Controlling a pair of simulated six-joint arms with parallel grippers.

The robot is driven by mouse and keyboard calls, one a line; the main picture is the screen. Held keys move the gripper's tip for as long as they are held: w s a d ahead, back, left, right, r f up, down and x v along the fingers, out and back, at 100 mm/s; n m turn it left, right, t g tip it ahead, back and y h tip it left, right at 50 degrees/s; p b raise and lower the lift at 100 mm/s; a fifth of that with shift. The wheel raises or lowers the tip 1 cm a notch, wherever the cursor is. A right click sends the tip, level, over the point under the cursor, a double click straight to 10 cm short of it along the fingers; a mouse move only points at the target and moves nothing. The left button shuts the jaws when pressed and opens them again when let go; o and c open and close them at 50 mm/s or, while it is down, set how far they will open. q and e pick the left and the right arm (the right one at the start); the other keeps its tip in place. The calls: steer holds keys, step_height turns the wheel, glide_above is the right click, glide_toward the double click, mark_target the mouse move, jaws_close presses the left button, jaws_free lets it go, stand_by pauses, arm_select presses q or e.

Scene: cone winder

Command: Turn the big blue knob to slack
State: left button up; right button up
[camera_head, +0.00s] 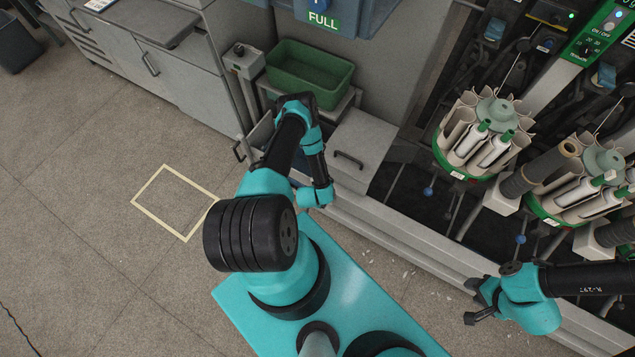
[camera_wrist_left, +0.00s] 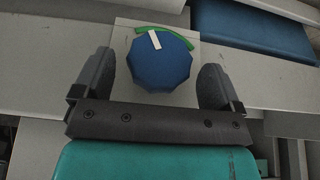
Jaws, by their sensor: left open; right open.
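The big blue knob (camera_wrist_left: 160,62) is in the left wrist view, faceted, on a pale square plate (camera_wrist_left: 122,45). A white pointer mark on it points up and slightly left. A green arc (camera_wrist_left: 178,35) curves along the plate from above the knob to its upper right. My left gripper (camera_wrist_left: 157,68) is open, with one finger on each side of the knob and visible gaps between. In the head view I cannot make out the knob or the left fingertips. My right gripper (camera_head: 470,301) is open and empty at the lower right, beside the machine's front ledge.
A green bin (camera_head: 310,72) stands on a shelf beyond my left arm. Cone holders (camera_head: 487,130) with several white tubes fill the machine at the right. A grey drawer box (camera_head: 365,145) with a black handle is right of my left arm.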

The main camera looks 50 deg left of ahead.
arm_select(q)
steer(key=shift+x, duration=1.5)
steer(key=shift+c, duration=0.4)
steer(key=c, duration=0.8)
steer(key=shift+h, duration=0.4)
steer(key=shift+n+t+h, duration=0.3)
steer(key=shift+t+h, duration=0.2)
steer(key=shift+h, duration=0.75)
steer(key=shift+n+t+h, duration=0.3)
steer(key=shift+t+h, duration=0.2)
steer(key=shift+h, duration=0.75)
steer(key=shift+d+n+t+h, duration=0.1)
steer(key=shift+n+t+h, duration=0.35)
steer(key=shift+h, duration=0.8)
steer(key=shift+n+t+h, duration=0.25)
steer(key=shift+t+h, duration=0.4)
steer(key=shift+h, duration=0.6)
steer(key=shift+c, duration=0.2)
steer(key=shift+r+h, duration=0.1)
steer(key=shift+h, duration=0.2)
